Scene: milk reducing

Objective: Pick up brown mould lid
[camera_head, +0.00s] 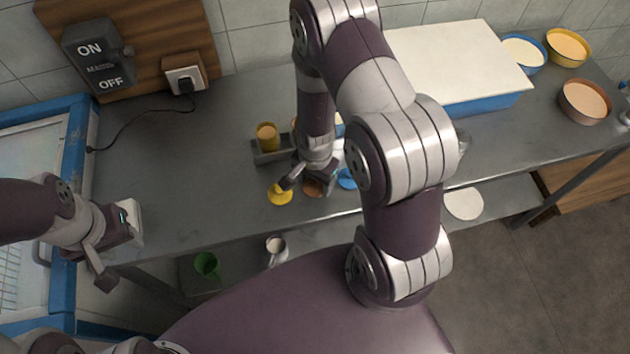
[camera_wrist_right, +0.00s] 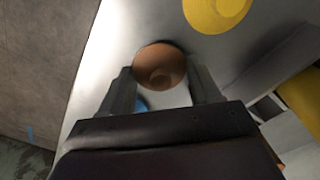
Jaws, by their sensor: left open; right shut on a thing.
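The brown mould lid (camera_wrist_right: 160,67) is a round brown disc between the fingertips of my right gripper (camera_wrist_right: 160,88) in the right wrist view. In the head view the brown lid (camera_head: 313,190) shows partly beneath my right gripper (camera_head: 298,184), at the table's front edge. My right gripper is shut on it. Whether the lid is clear of the table I cannot tell. A yellow lid (camera_head: 280,194) lies just to the left, and a blue lid (camera_head: 347,179) to the right, partly hidden by my arm. My left gripper (camera_head: 118,250) is open and empty at the left.
A yellow mould (camera_head: 267,137) stands in a grey holder (camera_head: 270,154) behind the lids. A blue box with a white top (camera_head: 455,62) and several bowls, one brown (camera_head: 584,102), stand at the right. The table's left part is clear.

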